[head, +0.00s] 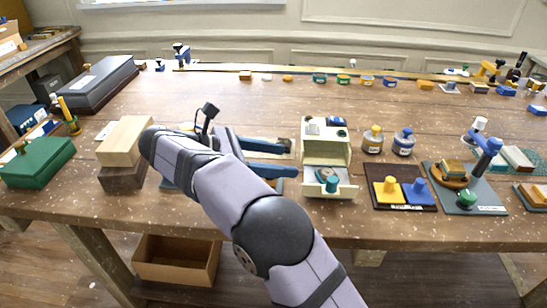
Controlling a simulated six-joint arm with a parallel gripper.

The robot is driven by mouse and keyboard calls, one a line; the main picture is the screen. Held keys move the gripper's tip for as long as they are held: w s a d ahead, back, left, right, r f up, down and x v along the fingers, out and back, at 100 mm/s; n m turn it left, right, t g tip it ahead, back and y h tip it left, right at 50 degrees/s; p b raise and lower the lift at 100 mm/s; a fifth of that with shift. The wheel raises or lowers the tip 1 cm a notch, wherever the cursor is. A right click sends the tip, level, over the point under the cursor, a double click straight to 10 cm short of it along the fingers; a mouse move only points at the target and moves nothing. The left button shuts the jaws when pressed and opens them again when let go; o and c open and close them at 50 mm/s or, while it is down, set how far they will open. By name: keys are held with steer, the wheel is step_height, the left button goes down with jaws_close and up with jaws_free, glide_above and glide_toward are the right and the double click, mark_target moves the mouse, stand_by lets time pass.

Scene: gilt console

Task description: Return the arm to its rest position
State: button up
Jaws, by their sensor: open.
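My arm reaches up from the bottom of the head view and bends over the table's front edge. My gripper (292,159) is open, its two blue fingers pointing right, low over the table just left of a cream box (325,143). I see nothing held between the fingers. The cream box has an open drawer (330,188) at its front with a teal knob and something inside. My arm hides part of the table and whatever lies behind the wrist.
A wood block (125,140) on a darker one and a green box (38,162) stand left of my arm. Two jars (373,140), a dark board with yellow and blue pieces (402,205) and a grey board (487,203) stand right.

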steer(key=shift+s+a+r, duration=0.2)
steer(key=shift+a, duration=0.25)
steer(key=s+f+m+g+y, duration=0.1)
steer(key=s, duration=0.1)
steer(key=s+a+f+m+g+y, duration=0.1)
steer(key=s+f, duration=0.1)
steer(key=s, duration=0.1)
steer(key=s+f+m+g+y+p, duration=0.1)
steer(key=s, duration=0.1)
steer(key=shift+s+a+f, duration=0.15)
steer(key=shift+s+f, duration=0.05)
steer(key=shift+f, duration=0.05)
steer(key=s+a+f+m+g+y+p, duration=0.25)
steer(key=s+m+g+y, duration=0.2)
steer(key=s, duration=0.65)
steer(key=s+d+f+m+t+y+p, duration=0.1)
steer(key=d+f+m+y+p, duration=0.1)
steer(key=d+m, duration=0.5)
steer(key=s+d+f+m+t+y+p, duration=0.1)
steer(key=d+m, duration=0.7)
steer(key=d, duration=0.8)
step_height(320, 180, down, 3)
steer(key=s+y+p, duration=0.1)
steer(key=y+p, duration=0.1)
steer(key=p, duration=0.1)
steer(key=shift+t, duration=0.25)
steer(key=shift+c, duration=0.5)
